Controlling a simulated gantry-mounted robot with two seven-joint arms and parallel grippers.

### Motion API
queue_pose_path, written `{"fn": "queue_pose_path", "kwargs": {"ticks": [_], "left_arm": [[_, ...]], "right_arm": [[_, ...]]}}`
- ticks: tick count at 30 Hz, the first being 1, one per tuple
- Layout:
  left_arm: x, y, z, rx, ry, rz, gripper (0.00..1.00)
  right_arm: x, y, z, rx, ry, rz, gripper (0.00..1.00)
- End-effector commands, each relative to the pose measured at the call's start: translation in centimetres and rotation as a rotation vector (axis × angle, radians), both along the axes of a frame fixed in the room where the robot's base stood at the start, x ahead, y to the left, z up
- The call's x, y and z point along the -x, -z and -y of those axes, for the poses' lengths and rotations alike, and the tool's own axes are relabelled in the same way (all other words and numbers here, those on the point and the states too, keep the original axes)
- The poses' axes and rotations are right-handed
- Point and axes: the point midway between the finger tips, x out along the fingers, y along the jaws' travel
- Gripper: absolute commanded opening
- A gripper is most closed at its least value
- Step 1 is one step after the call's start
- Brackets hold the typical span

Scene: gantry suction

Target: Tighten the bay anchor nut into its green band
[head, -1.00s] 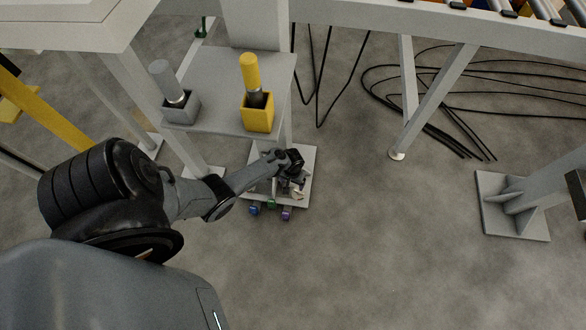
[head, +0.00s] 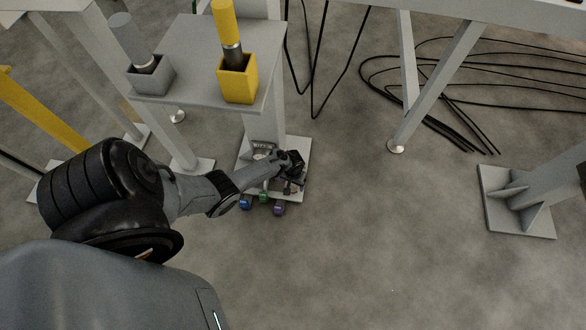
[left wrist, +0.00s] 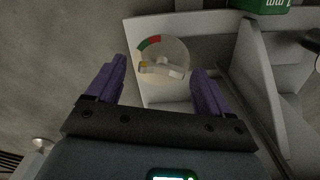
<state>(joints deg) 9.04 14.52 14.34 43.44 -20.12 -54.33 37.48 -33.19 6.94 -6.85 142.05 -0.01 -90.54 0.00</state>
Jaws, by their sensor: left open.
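In the left wrist view the anchor nut (left wrist: 165,71) is a pale bar-shaped piece on a round beige dial. A yellow mark sits at its left end. The dial has a green band (left wrist: 143,46) and a red band (left wrist: 155,40) at its upper left; the yellow mark lies below the green band. My left gripper (left wrist: 160,82) is open, its purple fingertips on either side of the nut and apart from it. In the head view my left gripper (head: 292,170) is over the post's base plate (head: 299,147) and hides the nut. My right gripper is not in view.
Blue (head: 246,203), green (head: 263,197) and purple (head: 279,209) pieces line the plate's front edge. A grey shelf (head: 200,55) above holds a grey holder (head: 150,76) and a yellow holder (head: 238,80). Cables (head: 430,115) lie at the back right; the front floor is clear.

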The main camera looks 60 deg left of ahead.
Motion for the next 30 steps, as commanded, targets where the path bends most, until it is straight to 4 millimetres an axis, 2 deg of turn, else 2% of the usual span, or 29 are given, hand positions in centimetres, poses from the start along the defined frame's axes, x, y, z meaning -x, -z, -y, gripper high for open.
{"fn": "queue_pose_path", "kwargs": {"ticks": [5,6,15,17,22,30], "left_arm": [[0.0,0.0,0.0,0.000,0.000,0.000,0.81],[0.0,0.0,0.0,0.000,0.000,0.000,0.78],[0.0,0.0,0.0,0.001,0.000,0.001,0.32],[0.0,0.0,0.0,0.001,0.000,0.001,0.25],[-0.1,-0.3,0.0,0.000,0.082,0.000,0.25],[0.0,-0.1,0.0,0.000,0.414,0.000,0.25]], "right_arm": [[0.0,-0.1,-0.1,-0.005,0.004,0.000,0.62],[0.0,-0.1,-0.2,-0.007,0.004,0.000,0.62],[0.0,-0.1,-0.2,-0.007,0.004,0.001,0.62],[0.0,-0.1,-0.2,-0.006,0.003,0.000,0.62],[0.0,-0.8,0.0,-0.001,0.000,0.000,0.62],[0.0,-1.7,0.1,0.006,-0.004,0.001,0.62]]}}
